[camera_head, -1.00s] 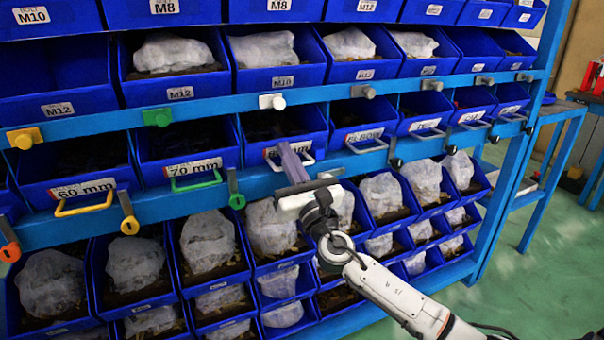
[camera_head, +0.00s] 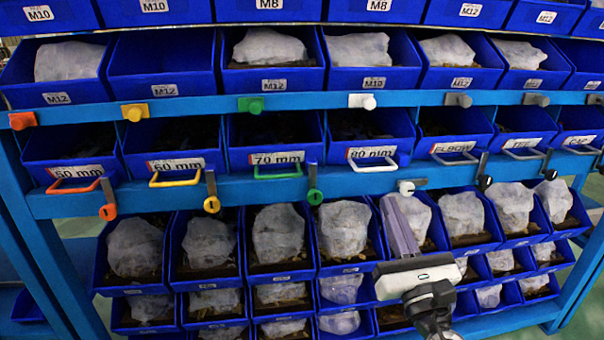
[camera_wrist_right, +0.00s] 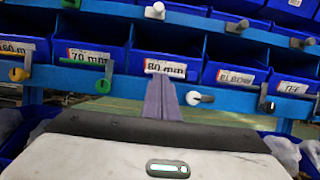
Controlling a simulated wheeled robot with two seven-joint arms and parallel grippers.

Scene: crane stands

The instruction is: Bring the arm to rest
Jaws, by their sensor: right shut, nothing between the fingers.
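My right gripper (camera_head: 396,212) is shut, with its long purple-grey fingers together and nothing between them. In the head view it points up toward the rack, in front of the lower bins and below the white handle (camera_head: 373,165) of the 80 mm bin (camera_head: 350,140). In the right wrist view the shut fingers (camera_wrist_right: 161,90) point at the 80 mm label. From these views I cannot tell exactly how far the tips are from the rack. The lever with the white knob (camera_head: 406,187) lies sideways, unlike the upright yellow-knobbed lever (camera_head: 211,190). My left gripper is out of view.
The blue rack (camera_head: 230,188) fills the view with rows of blue bins. Lower bins hold pale wrapped bundles (camera_head: 278,232). Handles and knobbed levers stick out along the middle rail, including the 70 mm bin's green handle (camera_head: 277,174).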

